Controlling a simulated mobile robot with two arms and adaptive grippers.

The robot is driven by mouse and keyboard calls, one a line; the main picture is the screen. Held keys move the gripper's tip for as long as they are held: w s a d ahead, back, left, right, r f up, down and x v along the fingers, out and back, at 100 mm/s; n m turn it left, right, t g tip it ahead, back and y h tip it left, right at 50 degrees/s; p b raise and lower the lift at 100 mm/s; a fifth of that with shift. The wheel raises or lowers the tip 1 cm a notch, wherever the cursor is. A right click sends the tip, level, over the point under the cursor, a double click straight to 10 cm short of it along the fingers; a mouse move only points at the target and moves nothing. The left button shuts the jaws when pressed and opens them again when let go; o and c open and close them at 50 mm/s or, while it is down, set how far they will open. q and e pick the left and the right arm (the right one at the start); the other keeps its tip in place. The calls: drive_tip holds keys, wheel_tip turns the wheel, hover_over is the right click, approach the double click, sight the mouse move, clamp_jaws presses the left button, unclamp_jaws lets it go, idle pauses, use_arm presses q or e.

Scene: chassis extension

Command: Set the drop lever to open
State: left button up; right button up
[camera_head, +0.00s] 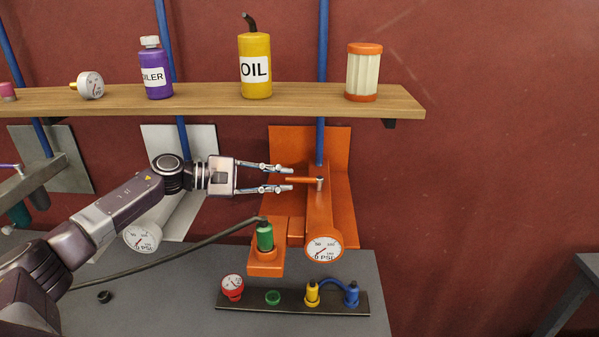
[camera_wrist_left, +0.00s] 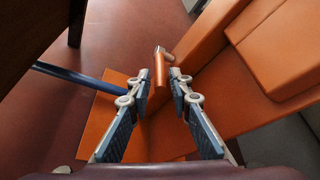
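The drop lever (camera_head: 302,180) is a short orange handle on a metal pivot, on top of the orange chassis unit (camera_head: 318,212). It points left in the head view, roughly level. My left gripper (camera_head: 290,179) comes in from the left with its fingers apart, one on each side of the lever's free end. In the left wrist view the lever (camera_wrist_left: 161,65) shows between the two open fingertips (camera_wrist_left: 160,78). A gap seems to remain on both sides; contact cannot be told. My right gripper is in neither view.
A wooden shelf (camera_head: 215,98) above holds a purple bottle (camera_head: 155,70), a yellow oil can (camera_head: 255,65) and a filter (camera_head: 363,72). A hose (camera_head: 170,258) runs to a green connector (camera_head: 265,236) below my gripper. A gauge (camera_head: 323,249) sits on the unit's front.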

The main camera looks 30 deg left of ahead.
sight(289, 179)
use_arm(q)
drive_tip(key=p+x, duration=0.2)
drive_tip(key=x, duration=0.2)
drive_tip(key=shift+w+a, duration=0.1)
drive_tip(key=shift+a, duration=0.1)
drive_tip(key=shift+w+f, duration=0.15)
drive_tip(key=shift+w, duration=0.05)
drive_tip(key=shift+w+d+f, duration=0.1)
drive_tip(key=shift+d, duration=0.15)
drive_tip(key=c, duration=0.5)
clamp_jaws()
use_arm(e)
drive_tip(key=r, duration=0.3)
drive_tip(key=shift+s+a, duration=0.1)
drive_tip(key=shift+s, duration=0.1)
